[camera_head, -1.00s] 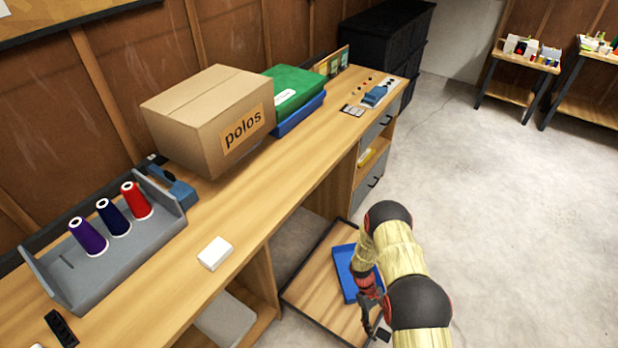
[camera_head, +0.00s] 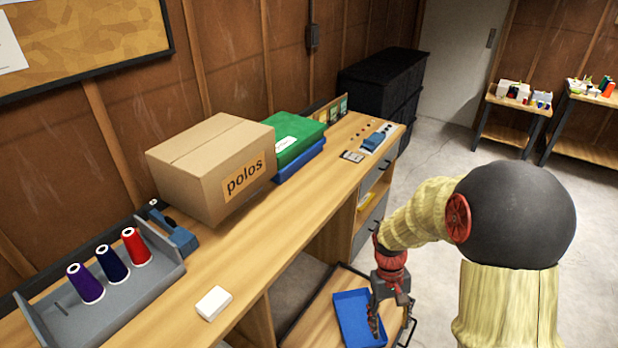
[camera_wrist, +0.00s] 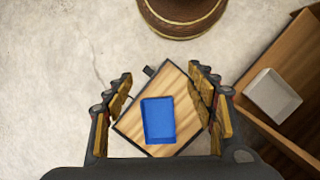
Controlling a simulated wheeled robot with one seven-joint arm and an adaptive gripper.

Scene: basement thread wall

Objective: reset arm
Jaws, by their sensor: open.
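My gripper (camera_head: 391,318) is open and empty in the head view, in front of the bench's right part. It hangs pointing down over a low wooden platform with a dark rim (camera_head: 312,318). A blue tray (camera_head: 352,312) lies on that platform, partly hidden behind the gripper. In the wrist view my gripper (camera_wrist: 165,112) has its fingers spread wide at both sides, with the blue tray (camera_wrist: 158,120) and the platform (camera_wrist: 178,82) below and between them. The tray looks empty.
The wooden bench (camera_head: 255,245) holds a cardboard box (camera_head: 212,168) marked "polos", a green bin (camera_head: 292,137), a grey thread holder (camera_head: 95,315) with purple, navy and red spools, and a white block (camera_head: 213,303). Open concrete floor (camera_head: 440,140) lies at right.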

